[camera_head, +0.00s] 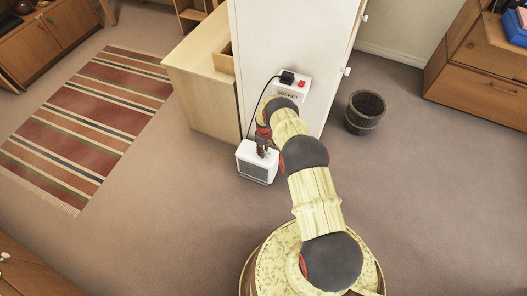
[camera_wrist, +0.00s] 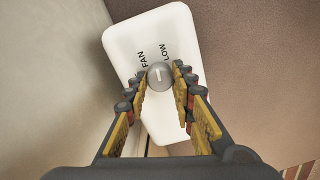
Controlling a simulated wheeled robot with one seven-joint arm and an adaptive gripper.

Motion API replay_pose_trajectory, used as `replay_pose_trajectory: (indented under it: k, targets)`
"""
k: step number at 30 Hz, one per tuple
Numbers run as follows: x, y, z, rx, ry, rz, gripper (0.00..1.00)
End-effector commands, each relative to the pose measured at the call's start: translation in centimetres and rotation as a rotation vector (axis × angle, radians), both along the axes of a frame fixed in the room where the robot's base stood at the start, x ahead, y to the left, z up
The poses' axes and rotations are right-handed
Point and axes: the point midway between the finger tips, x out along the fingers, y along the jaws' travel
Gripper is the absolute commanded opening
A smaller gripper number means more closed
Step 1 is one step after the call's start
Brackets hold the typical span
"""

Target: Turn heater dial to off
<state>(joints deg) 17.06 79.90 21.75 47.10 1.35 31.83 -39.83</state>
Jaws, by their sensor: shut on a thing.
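The heater (camera_head: 256,170) is a small white box with a grey front grille, standing on the floor beside the white cabinet. Its white top (camera_wrist: 130,48) fills the middle of the wrist view and carries the words FAN and LOW. The round grey dial (camera_wrist: 160,76) has a light pointer line, which runs nearly up and down in that view. My gripper (camera_wrist: 161,70) comes down from above, its two fingers shut on the dial from either side. The gripper (camera_head: 263,146) also shows over the heater in the head view. Any OFF label is hidden or out of view.
A tall white cabinet (camera_head: 290,45) stands right behind the heater. A socket box (camera_head: 292,88) with a red switch and a black plug is at its side, its cable running down towards the heater. A dark basket (camera_head: 365,111) stands to the right. The floor left of the heater is clear.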

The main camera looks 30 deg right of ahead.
Motion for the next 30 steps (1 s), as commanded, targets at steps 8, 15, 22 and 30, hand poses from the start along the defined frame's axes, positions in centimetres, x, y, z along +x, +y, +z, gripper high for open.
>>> replay_pose_trajectory:
  k: [8, 15, 22, 30]
  targets:
    - [0.07, 0.01, 0.03, 0.0, -0.002, 0.111, 0.0]
    - [0.07, 0.01, 0.03, 0.0, -0.002, 0.142, 0.0]
    - [0.08, 0.01, 0.03, 0.0, -0.002, 0.143, 0.0]
    - [0.06, 0.01, 0.03, 0.0, -0.002, 0.142, 0.33]
